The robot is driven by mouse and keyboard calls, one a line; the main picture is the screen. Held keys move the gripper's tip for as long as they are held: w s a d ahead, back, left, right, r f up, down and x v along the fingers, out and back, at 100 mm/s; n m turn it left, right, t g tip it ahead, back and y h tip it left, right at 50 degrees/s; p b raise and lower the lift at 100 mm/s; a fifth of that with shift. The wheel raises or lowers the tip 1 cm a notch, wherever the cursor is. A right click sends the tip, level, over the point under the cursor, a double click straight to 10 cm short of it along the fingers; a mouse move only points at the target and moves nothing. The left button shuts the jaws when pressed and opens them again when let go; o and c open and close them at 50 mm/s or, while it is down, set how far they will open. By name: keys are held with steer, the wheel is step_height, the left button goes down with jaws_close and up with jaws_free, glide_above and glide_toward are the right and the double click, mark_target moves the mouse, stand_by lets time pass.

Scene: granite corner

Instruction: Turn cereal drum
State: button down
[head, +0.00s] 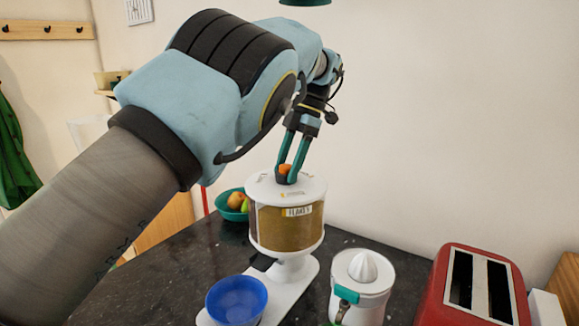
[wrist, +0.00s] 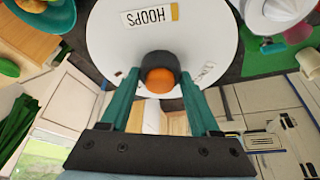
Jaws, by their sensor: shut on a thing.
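The cereal drum (head: 285,226) stands on a white pedestal on the dark counter. It has a white top, a clear body with brown cereal inside, and a label on its side. In the wrist view its round white top (wrist: 115,40) carries a label reading HOOPS. A dark knob with an orange cap (wrist: 160,80) sits on the top. My gripper (head: 287,173) comes down from above with its teal fingers shut on the knob, one on each side. A blue bowl (head: 236,300) sits on the white base in front of the drum.
A white juicer (head: 361,290) stands close on the right, and a red toaster (head: 473,288) is farther right. A teal bowl of fruit (head: 235,205) is behind the drum to the left. The dark counter (head: 180,275) is bare to the left.

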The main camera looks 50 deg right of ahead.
steer(key=n+g, duration=0.1)
steer(key=n, duration=0.3)
steer(key=shift+w+n+g, duration=0.15)
steer(key=shift+n+g, duration=0.15)
steer(key=shift+g, duration=0.1)
steer(key=n+g, duration=0.1)
steer(key=n, duration=0.3)
steer(key=shift+n+g, duration=0.4)
steer(key=shift+c, duration=0.6)
jaws_free()
steer(key=shift+a, duration=0.1)
steer(key=shift+m, duration=0.3)
